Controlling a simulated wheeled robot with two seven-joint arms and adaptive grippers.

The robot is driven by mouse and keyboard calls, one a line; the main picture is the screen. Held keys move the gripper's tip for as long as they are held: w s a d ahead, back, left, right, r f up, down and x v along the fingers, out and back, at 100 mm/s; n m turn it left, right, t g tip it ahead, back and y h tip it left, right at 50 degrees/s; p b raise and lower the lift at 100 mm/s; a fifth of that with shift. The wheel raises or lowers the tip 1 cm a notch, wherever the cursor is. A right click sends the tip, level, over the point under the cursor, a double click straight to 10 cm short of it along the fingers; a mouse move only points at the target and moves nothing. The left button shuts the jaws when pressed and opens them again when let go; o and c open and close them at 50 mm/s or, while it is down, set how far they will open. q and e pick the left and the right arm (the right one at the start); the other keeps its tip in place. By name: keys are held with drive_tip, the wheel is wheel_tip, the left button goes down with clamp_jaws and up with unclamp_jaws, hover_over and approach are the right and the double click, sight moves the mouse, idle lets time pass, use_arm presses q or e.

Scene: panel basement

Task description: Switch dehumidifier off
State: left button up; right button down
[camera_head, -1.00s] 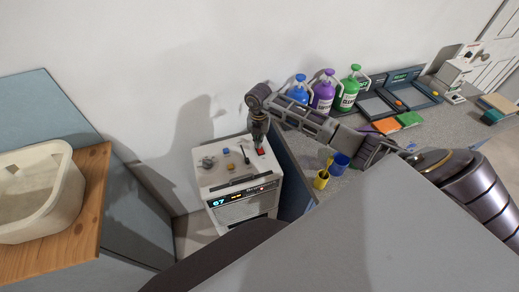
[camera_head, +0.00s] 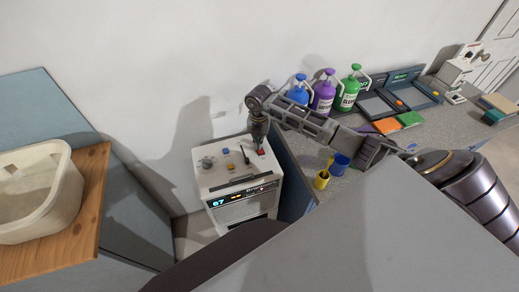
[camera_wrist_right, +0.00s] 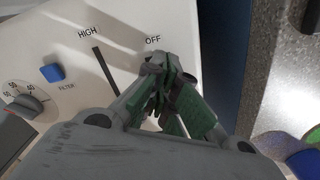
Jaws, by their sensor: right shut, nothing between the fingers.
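The white dehumidifier (camera_head: 239,188) stands on the floor beside the counter, its display (camera_head: 218,203) lit and reading 67. My right gripper (camera_head: 259,144) is shut and empty, pointing down over the red control. Its fingers (camera_wrist_right: 158,68) hide that spot; contact cannot be told. My left gripper is not in view.
A grey counter (camera_head: 340,185) at the right holds yellow and blue cups (camera_head: 341,163), several bottles (camera_head: 323,95) and trays. A wooden surface (camera_head: 85,220) with a cream tub (camera_head: 62,195) is at the left. A gap separates it from the dehumidifier.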

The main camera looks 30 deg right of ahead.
drive_tip(key=shift+f+b, duration=0.4)
drive_tip(key=shift+f, duration=0.15)
idle(0.7)
drive_tip(key=shift+r, duration=0.15)
drive_tip(key=shift+r+p, duration=0.35)
drive_tip(key=shift+p, duration=0.15)
drive_tip(key=shift+r+p, duration=1.95)
drive_tip(key=shift+r, duration=1.1)
drive_tip(key=shift+f, duration=0.1)
